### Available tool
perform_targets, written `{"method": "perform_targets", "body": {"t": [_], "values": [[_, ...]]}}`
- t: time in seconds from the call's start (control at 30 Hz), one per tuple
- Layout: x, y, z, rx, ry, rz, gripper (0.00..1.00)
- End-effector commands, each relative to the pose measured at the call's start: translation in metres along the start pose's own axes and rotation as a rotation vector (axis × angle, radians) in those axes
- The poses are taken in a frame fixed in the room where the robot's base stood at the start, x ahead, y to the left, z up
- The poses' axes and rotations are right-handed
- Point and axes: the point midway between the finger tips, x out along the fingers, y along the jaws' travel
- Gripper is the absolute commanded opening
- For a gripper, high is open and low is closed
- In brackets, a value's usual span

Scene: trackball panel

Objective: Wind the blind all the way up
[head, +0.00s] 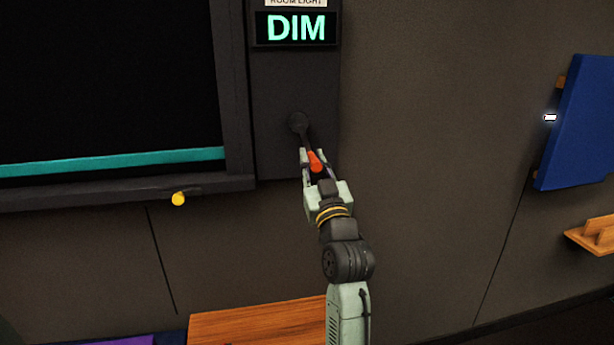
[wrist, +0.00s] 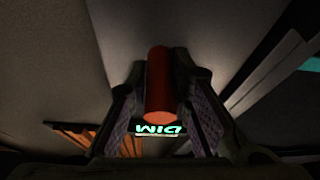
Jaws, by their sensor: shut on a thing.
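The dark blind (head: 105,80) fills most of the frame at the upper left of the head view, with a teal band (head: 110,163) along its bottom near the sill. On the dark panel beside it, a round hub (head: 298,122) carries a dark arm that slants down to the right and ends in a red-orange grip (head: 316,161). My gripper (head: 314,170) is shut on this grip. In the wrist view the red grip (wrist: 158,85) stands between the fingers of my gripper (wrist: 160,95). The fingers partly hide the crank arm.
A lit display (head: 296,28) above the hub reads DIM, under a room light label. A blue board (head: 580,125) and wooden shelf (head: 595,233) are at right. A wooden surface (head: 255,325) lies below.

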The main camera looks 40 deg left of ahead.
Motion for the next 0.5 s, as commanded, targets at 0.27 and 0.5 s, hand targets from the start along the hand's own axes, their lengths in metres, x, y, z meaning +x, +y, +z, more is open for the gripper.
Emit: {"method": "perform_targets", "body": {"t": [0.27, 0.5], "values": [[-0.001, 0.023, -0.002, -0.25, 0.005, -0.093, 0.0], [0.004, 0.037, -0.013, -0.461, 0.003, -0.18, 0.0]]}}
